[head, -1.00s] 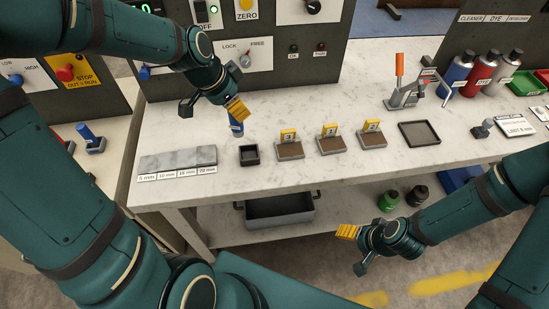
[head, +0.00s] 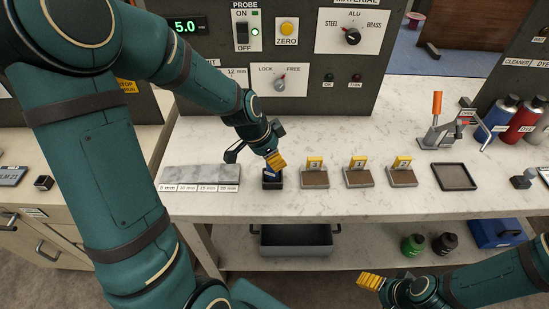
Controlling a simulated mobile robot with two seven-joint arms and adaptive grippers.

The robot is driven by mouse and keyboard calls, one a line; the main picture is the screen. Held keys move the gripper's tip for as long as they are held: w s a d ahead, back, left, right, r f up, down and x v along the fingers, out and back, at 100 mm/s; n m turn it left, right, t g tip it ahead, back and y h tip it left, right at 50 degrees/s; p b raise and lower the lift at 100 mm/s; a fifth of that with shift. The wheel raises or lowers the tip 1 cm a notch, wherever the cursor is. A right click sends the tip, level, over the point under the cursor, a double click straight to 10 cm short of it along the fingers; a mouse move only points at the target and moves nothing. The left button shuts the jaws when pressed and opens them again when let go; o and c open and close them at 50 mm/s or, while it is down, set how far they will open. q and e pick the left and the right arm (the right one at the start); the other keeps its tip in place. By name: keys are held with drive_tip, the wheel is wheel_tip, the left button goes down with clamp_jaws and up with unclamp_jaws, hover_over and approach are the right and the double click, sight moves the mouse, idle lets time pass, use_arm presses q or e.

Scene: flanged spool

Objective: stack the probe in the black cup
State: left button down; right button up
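The black cup (head: 272,184) is a small square holder on the white worktop, between the grey step blocks and the row of numbered stands. The blue probe (head: 268,172) shows only as a small patch at the cup's mouth, below my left fingers; its lower end is hidden by the cup. My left gripper (head: 276,161) is right above the cup, with its yellow fingertips at the probe's top, and appears shut on it. My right gripper (head: 369,282) is low at the front right, away from the worktop; its finger gap cannot be made out.
Step blocks (head: 200,174) lie left of the cup. Numbered stands (head: 314,177) stand close on its right, then an empty dark tray (head: 455,177) and a lever device (head: 437,130). The control panel (head: 300,60) rises behind. A grey bin (head: 296,240) sits on the lower shelf.

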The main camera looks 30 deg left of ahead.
use_arm(q)
drive_tip(key=shift+f, duration=0.2)
drive_tip(key=shift+f+b, duration=0.25)
drive_tip(key=shift+b, duration=0.1)
drive_tip(key=c, duration=0.7)
unclamp_jaws()
drive_tip(key=shift+c, duration=0.2)
drive_tip(key=shift+r, duration=0.1)
drive_tip(key=shift+r+p, duration=0.2)
drive_tip(key=shift+p, duration=0.15)
drive_tip(key=p+v, duration=0.2)
drive_tip(key=v, duration=1)
drive_tip(key=shift+d, duration=0.1)
